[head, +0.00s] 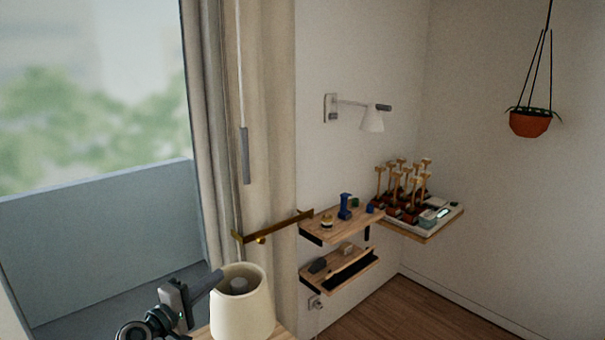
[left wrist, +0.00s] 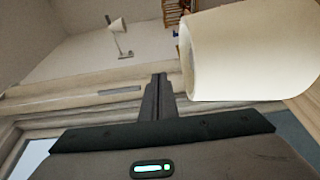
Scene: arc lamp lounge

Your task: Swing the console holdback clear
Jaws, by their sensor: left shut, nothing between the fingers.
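The brass holdback (head: 278,229) is a thin bar that reaches from the wall by the upper shelf across the front of the beige curtain (head: 270,130). A small knob sits on it near its left end. My left gripper (head: 217,277) is at the lower left, shut and empty, with its tips by the rim of the cream lampshade (head: 243,310). It is below and left of the holdback and apart from it. In the left wrist view, the closed fingers (left wrist: 159,80) point toward the curtain, with the lampshade (left wrist: 235,55) close on their right. I cannot make out the holdback there. My right gripper is not in view.
A curtain wand (head: 244,155) hangs above the holdback's left end. The upper shelf (head: 340,226), lower shelf (head: 345,270) and a corner shelf with several wooden-handled items (head: 405,190) line the wall. A wall lamp (head: 371,120) is above. The floor (head: 400,310) at right is clear.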

